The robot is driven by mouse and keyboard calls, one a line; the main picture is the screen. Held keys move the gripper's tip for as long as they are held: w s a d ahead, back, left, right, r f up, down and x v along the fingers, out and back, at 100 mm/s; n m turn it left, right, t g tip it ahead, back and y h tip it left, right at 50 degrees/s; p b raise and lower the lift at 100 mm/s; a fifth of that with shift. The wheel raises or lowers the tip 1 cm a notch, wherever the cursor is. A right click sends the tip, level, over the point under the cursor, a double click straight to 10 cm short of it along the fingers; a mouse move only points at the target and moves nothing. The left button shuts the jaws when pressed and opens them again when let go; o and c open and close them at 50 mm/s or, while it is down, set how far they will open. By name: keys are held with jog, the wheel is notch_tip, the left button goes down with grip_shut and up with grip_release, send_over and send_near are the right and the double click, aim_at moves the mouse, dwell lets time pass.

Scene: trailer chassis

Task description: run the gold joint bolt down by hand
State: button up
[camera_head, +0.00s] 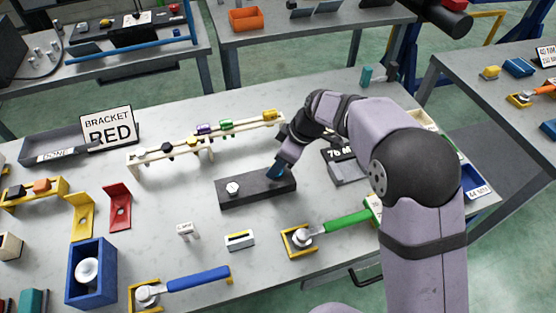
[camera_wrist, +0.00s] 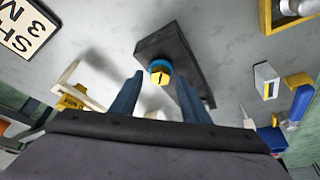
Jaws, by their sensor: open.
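The gold joint bolt (camera_wrist: 160,76) shows in the wrist view as a small gold head with a dark mark, in a blue ring (camera_wrist: 158,64). It is at one end of the dark block (camera_wrist: 183,70), which lies on the grey bench. In the head view the block (camera_head: 256,192) has a silver bolt (camera_head: 232,188) at its left end. My gripper (camera_head: 276,173) is over the right end, hiding the gold bolt there. In the wrist view the two blue fingers of my gripper (camera_wrist: 160,86) are apart, one either side of the bolt head. Contact cannot be told.
A pale rack (camera_head: 180,147) with several coloured pieces stands behind the block. A green-handled tool (camera_head: 345,222) and a blue-handled tool (camera_head: 198,280) lie in front. A dark sign stand (camera_head: 347,170) is close on the right. Clear bench lies left of the block.

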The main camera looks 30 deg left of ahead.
jog(key=c, duration=1.1)
jog(key=shift+o, duration=0.2)
jog(key=shift+m, duration=0.3)
